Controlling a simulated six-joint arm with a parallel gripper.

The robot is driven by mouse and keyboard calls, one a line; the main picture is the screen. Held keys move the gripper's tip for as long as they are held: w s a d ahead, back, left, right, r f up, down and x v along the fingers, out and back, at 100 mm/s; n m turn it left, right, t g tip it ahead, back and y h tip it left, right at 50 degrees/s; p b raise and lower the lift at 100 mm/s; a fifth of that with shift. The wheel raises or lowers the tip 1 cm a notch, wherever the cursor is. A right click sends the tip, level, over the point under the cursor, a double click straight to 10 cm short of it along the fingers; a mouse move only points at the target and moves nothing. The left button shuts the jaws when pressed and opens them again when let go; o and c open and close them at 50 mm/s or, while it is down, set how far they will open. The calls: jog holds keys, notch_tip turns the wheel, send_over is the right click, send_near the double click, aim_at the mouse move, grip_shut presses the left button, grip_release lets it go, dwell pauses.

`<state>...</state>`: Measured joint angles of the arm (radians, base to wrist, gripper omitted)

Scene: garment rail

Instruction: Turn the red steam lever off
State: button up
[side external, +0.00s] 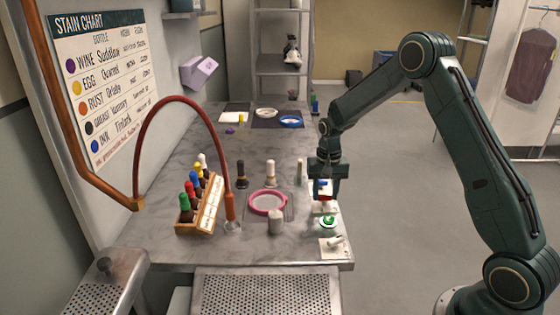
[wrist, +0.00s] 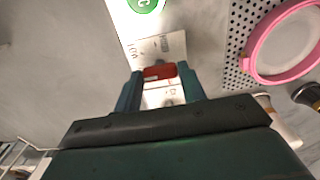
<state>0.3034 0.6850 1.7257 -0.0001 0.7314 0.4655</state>
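The red lever (wrist: 159,72) shows in the wrist view between the tips of my gripper (wrist: 161,84), over a white plate with dark lettering. In the side view my gripper (side external: 326,192) points down at the right edge of the table, its two fingers apart. A bit of the red lever (side external: 325,198) shows at the fingertips, above its white plate (side external: 326,209). Whether the fingers touch the lever is not clear. The lever's base and its exact angle are hidden by my gripper.
A green round knob (side external: 328,222) sits just in front of the lever, with a white switch plate (side external: 334,246) nearer the edge. The floor to the right is clear.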

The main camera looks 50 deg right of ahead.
aim_at(325, 195)
jog(key=o, duration=0.4)
jog(key=shift+r, duration=0.15)
notch_tip(325, 195, up, 14)
dwell(0.6)
dwell(0.3)
